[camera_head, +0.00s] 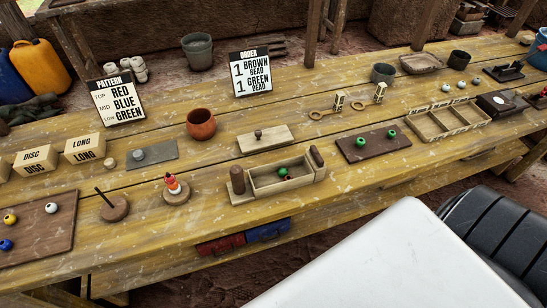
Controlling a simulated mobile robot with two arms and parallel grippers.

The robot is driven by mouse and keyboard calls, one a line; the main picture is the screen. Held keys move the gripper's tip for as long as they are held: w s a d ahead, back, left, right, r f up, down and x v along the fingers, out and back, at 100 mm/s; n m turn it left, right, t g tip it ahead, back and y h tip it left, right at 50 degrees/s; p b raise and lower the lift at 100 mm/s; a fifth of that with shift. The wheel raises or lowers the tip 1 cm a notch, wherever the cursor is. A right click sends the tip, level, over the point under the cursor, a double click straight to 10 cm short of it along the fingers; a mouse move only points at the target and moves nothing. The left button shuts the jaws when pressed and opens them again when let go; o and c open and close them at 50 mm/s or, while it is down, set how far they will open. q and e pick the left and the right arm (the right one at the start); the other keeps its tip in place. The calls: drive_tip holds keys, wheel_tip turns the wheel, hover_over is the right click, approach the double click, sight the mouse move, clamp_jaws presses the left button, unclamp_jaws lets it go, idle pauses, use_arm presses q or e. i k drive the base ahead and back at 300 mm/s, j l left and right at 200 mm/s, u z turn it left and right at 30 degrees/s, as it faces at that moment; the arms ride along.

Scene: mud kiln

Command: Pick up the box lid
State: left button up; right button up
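The box lid (265,139) is a flat pale wooden board with a small dark knob on top. It lies on the wooden table, just behind the open box. The box (266,191) is a small rectangular wooden tray with a green bead (283,172) and a dark bead, partly hard to make out, inside. Neither of my grippers shows in the head view.
A brown clay cup (201,124) stands left of the lid. An order sign (250,74) stands behind it. A dark board with two green beads (365,146) lies to the right, and two wooden keys-like pieces (330,107) lie behind that board. The table between is mostly clear.

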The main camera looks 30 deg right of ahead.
sight(258, 139)
drive_tip(key=z, duration=0.95)
drive_tip(key=i+l, duration=0.05)
